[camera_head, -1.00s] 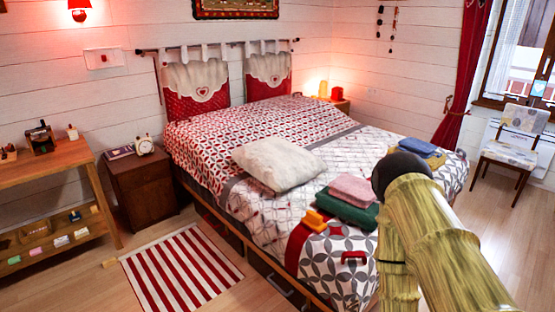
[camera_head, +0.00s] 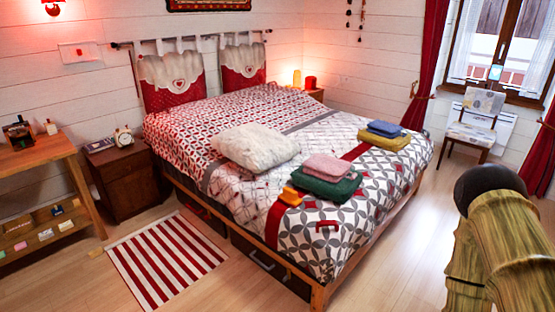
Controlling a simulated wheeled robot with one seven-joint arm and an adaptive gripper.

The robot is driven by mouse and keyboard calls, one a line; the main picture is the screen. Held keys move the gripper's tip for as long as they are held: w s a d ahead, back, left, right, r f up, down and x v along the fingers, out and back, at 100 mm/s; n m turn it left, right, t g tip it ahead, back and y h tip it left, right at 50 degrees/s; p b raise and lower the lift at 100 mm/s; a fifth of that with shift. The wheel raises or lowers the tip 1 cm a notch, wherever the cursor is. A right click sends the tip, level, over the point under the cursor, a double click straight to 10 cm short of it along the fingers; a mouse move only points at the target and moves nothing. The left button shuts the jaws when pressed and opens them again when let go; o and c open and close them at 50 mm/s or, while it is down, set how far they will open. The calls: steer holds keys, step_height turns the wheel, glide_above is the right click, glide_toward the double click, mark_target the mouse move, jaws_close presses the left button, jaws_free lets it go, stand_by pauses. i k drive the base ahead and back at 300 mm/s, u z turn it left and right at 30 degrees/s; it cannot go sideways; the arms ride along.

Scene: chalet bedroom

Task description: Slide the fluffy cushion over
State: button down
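The fluffy cushion (camera_head: 255,147) is cream-white and lies flat on the near side of the bed (camera_head: 352,195), about midway along its length. Bare patterned cover shows around it. My arm, yellow-green with a dark round joint, shows at the lower right, well apart from the cushion and beyond the foot of the bed. My gripper is outside the picture, so its state is hidden.
Folded pink (camera_head: 328,167) and green (camera_head: 327,186) cloths, an orange item (camera_head: 290,197) and a red item (camera_head: 327,225) lie right of the cushion. Blue and yellow cloths (camera_head: 384,136) lie farther back. A nightstand (camera_head: 123,180) and striped rug (camera_head: 166,258) are at left.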

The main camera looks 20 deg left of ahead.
mark_target(258, 148)
steer(key=z, duration=0.55)
steer(key=i, duration=0.2)
steer(key=u, duration=0.9)
steer(key=i, duration=1.75)
steer(key=u, duration=0.85)
